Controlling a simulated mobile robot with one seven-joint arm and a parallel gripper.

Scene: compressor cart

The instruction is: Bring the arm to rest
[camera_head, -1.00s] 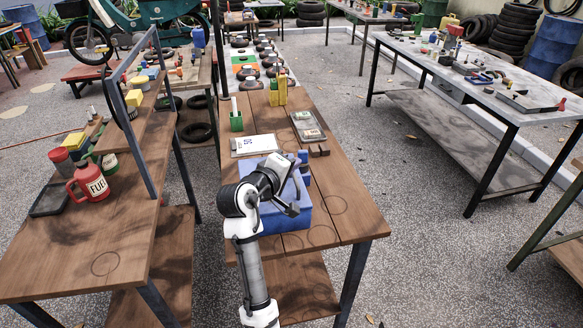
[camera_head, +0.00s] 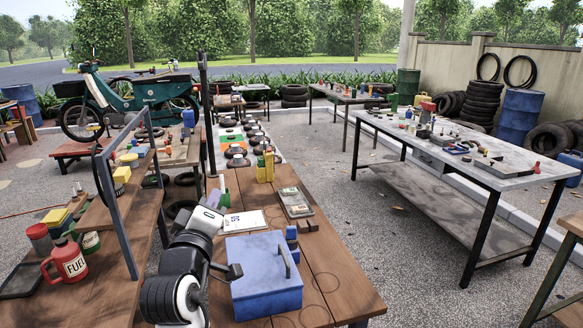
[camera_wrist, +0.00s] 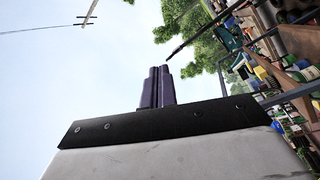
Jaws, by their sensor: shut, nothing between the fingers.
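My gripper (camera_wrist: 158,86) shows in the wrist view with its two dark fingers together and nothing between them. Sky lies beyond the fingers, so it points up and away from the bench top. In the head view my arm stands at the near left of the middle wooden bench (camera_head: 335,283). Its upper end is raised beside the bench's left edge, left of the blue lidded box (camera_head: 265,275). The fingers are too small to make out clearly there.
A white sheet (camera_head: 245,221), a grey tray (camera_head: 296,207) and yellow bottles (camera_head: 265,168) stand farther back on the bench. A left shelf bench with a metal frame (camera_head: 118,215) and a red fuel can (camera_head: 69,262) is close to my arm. Open floor lies right of the bench.

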